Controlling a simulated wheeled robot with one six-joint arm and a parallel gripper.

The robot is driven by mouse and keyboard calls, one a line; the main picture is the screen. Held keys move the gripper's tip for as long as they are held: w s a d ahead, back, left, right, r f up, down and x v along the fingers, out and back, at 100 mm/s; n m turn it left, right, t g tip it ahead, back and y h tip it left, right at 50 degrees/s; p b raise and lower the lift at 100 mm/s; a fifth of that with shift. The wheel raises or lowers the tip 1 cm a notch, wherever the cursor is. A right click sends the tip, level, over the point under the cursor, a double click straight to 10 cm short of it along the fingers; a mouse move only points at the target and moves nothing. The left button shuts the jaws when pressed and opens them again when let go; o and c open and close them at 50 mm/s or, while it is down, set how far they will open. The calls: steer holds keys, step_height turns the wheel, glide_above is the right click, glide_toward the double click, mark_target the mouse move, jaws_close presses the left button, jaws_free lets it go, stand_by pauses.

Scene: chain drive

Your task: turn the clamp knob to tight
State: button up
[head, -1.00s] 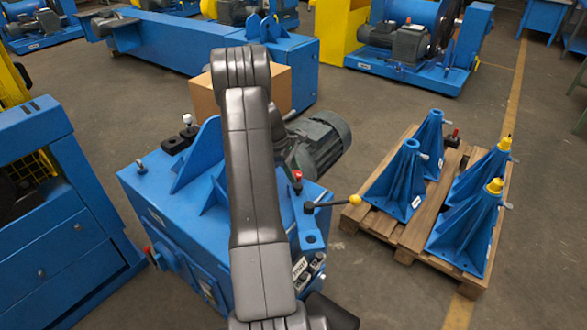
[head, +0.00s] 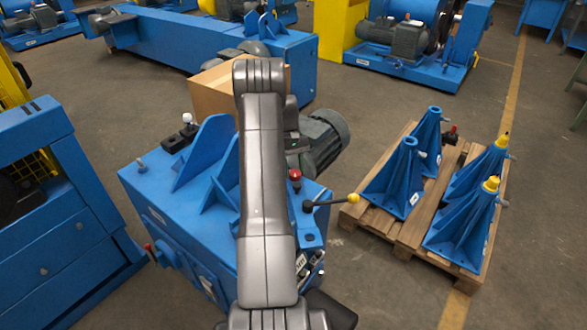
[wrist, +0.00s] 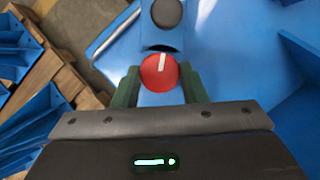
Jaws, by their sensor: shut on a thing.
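In the wrist view, a round red knob (wrist: 158,73) with a white line across its top sits on a blue surface. In the head view my arm hides my gripper. A red-topped piece (head: 295,175) shows just right of the arm on the blue machine (head: 150,205); I cannot tell whether it is the same knob.
A black round part (wrist: 167,12) lies just beyond the knob in the wrist view. A black lever with a yellow ball (head: 353,198) sticks out right of the machine. A motor (head: 325,138) and a cardboard box (head: 212,92) stand behind. A pallet (head: 405,252) holds blue stands.

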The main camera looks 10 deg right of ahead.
steer(key=m, duration=0.2)
steer(key=m+y, duration=0.1)
steer(key=m, duration=0.1)
steer(key=shift+d+m+y, duration=0.2)
steer(key=shift+m+y, duration=0.1)
steer(key=shift+d+m+t+y, duration=0.1)
steer(key=shift+m+t+y, duration=0.35)
steer(key=shift+m, duration=1.05)
steer(key=o, duration=1)
steer(key=shift+g+y, duration=0.25)
steer(key=shift+c, duration=0.2)
steer(key=v, duration=1.3)
steer(key=shift+r, duration=0.45)
